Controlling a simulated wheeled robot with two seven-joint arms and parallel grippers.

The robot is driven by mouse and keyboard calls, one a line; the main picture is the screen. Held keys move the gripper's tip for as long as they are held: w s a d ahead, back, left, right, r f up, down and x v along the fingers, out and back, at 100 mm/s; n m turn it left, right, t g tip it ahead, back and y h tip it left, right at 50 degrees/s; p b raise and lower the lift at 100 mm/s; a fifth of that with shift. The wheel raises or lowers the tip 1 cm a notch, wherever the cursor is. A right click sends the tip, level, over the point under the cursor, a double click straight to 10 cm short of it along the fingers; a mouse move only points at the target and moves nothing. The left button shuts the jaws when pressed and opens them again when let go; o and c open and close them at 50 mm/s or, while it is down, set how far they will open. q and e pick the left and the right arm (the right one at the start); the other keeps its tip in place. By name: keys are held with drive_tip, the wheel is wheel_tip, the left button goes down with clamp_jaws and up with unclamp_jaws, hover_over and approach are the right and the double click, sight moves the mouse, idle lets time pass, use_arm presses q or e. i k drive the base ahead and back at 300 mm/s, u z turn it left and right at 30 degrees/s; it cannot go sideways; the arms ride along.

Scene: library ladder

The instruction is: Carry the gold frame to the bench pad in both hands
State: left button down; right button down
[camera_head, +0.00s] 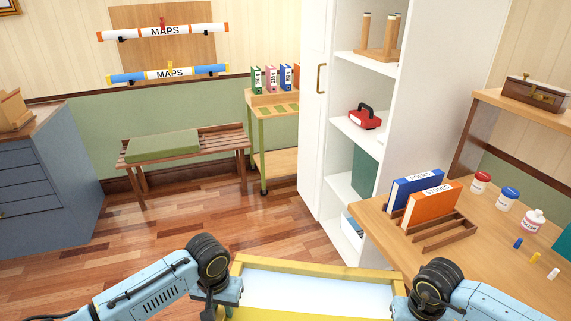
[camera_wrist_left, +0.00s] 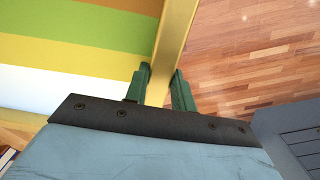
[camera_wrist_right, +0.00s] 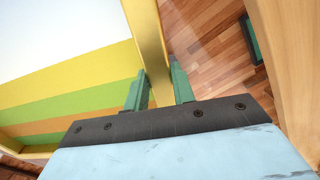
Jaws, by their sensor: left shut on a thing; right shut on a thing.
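The gold frame (camera_head: 330,268) is held low in front of me, around a picture with white, yellow, green and orange bands. Its near part is cut off by the bottom of the head view. My left gripper (camera_wrist_left: 160,88) is shut on the frame's left side bar (camera_wrist_left: 174,40). My right gripper (camera_wrist_right: 158,88) is shut on its right side bar (camera_wrist_right: 145,35). In the head view both wrists show, but the fingertips are hard to make out. The green bench pad (camera_head: 163,146) lies on the left part of the slatted wooden bench (camera_head: 222,143) against the far wall.
Bare wooden floor (camera_head: 200,205) lies between me and the bench. A blue-grey drawer cabinet (camera_head: 45,160) stands at left. A cart with binders (camera_head: 263,140) and a white shelf cabinet (camera_head: 335,210) stand right of the bench. A wooden desk (camera_head: 480,255) is close on my right.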

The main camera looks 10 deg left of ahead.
sight(163, 142)
drive_tip(key=u, duration=1.25)
drive_tip(key=i, duration=4.8)
